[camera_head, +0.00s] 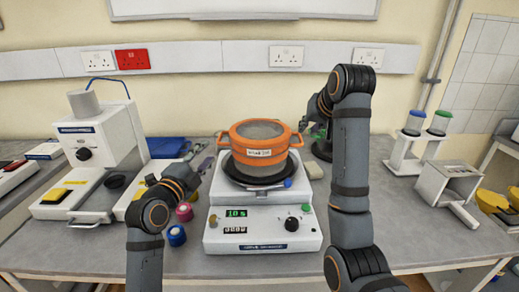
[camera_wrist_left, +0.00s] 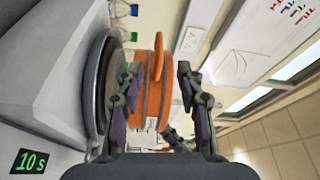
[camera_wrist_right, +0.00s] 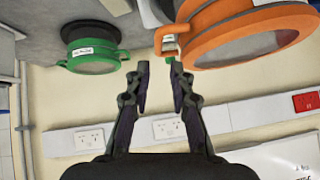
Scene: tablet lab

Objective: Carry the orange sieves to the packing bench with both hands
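The orange sieves (camera_head: 262,148) are stacked on the dark round plate of a white shaker (camera_head: 262,222), upright in the head view. They have side handles and a white label. My left gripper (camera_head: 207,163) is open just left of the stack; in the left wrist view the orange sieves (camera_wrist_left: 153,98) show beyond and between its spread fingers (camera_wrist_left: 159,70). My right gripper (camera_head: 307,122) is beside the stack's right side. In the right wrist view its fingers (camera_wrist_right: 159,66) are apart and empty, with the orange sieves (camera_wrist_right: 240,35) at upper right. I cannot identify the packing bench.
Green sieves (camera_wrist_right: 92,50) stand near the right gripper, mostly hidden by my right arm in the head view. A white instrument (camera_head: 88,155) stands left; red and blue jars (camera_head: 177,235) are left of the shaker. A bottle rack (camera_head: 405,152) and metal holder (camera_head: 448,188) stand right.

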